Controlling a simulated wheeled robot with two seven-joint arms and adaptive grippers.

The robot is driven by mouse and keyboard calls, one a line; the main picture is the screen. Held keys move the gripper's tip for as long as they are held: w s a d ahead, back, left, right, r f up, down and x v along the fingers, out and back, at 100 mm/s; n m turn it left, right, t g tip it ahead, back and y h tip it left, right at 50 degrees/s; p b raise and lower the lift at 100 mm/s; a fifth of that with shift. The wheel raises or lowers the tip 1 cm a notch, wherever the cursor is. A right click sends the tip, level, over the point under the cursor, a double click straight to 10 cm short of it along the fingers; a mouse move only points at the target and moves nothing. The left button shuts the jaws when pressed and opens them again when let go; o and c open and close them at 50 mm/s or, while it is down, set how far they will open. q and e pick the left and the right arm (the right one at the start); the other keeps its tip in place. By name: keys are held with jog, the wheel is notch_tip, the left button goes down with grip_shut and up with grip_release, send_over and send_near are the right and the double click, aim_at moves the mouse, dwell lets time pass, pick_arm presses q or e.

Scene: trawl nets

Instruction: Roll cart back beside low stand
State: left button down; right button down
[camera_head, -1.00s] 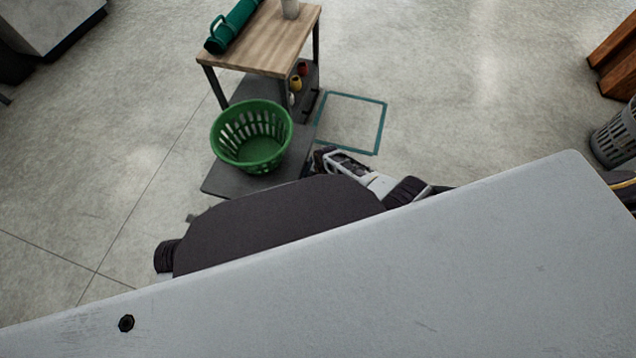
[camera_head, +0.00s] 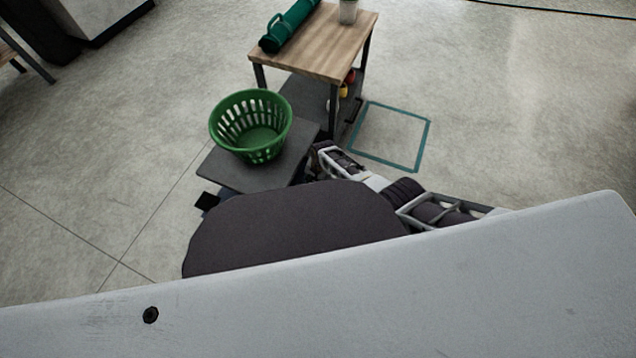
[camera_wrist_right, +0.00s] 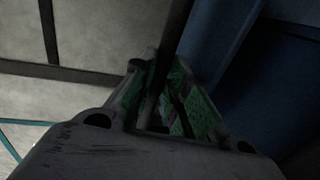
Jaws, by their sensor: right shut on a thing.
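The cart (camera_head: 219,169) is a dark flat platform carrying a green slatted basket (camera_head: 258,152), with some blue showing below its edge. It is angled close to the front left of a wood-topped stand (camera_head: 325,57), which I take as the low stand. My right gripper (camera_head: 322,150) is at the cart's right side. In the right wrist view its green-padded fingers (camera_wrist_right: 170,105) are shut around a dark bar, with a blue surface to the right. My dark body hides the cart's near side. My left gripper is not clearly visible.
A teal outline (camera_head: 420,146) marks empty floor right of the stand. The stand holds a green roll (camera_head: 290,25) and a pale container (camera_head: 348,12), with small coloured items on its lower shelf. Floor left and right is open. A grey cabinet (camera_head: 95,15) stands at back left.

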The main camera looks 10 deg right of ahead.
jog(key=shift+w+a+r, duration=0.1)
jog(key=shift+w+a, duration=0.05)
jog(key=shift+a, duration=0.05)
jog(key=c, duration=1.4)
grip_release()
jog(key=shift+w+a, duration=0.1)
jog(key=shift+a, duration=0.05)
jog(key=shift+d+r, duration=0.2)
jog(key=shift+r, duration=0.05)
jog(key=shift+s+d+r, duration=0.2)
jog(key=shift+s+r, duration=0.05)
jog(key=shift+r, duration=0.5)
jog(key=shift+s+d+r, duration=0.15)
jog(key=shift+d+r, duration=0.05)
jog(key=shift+r, duration=1.4)
jog(key=shift+s+d+r, duration=0.15)
jog(key=shift+d+r, duration=0.1)
jog(key=shift+r, duration=1.4)
jog(key=shift+s+d+r, duration=0.15)
jog(key=shift+d+r, duration=0.05)
jog(key=shift+r, duration=1.4)
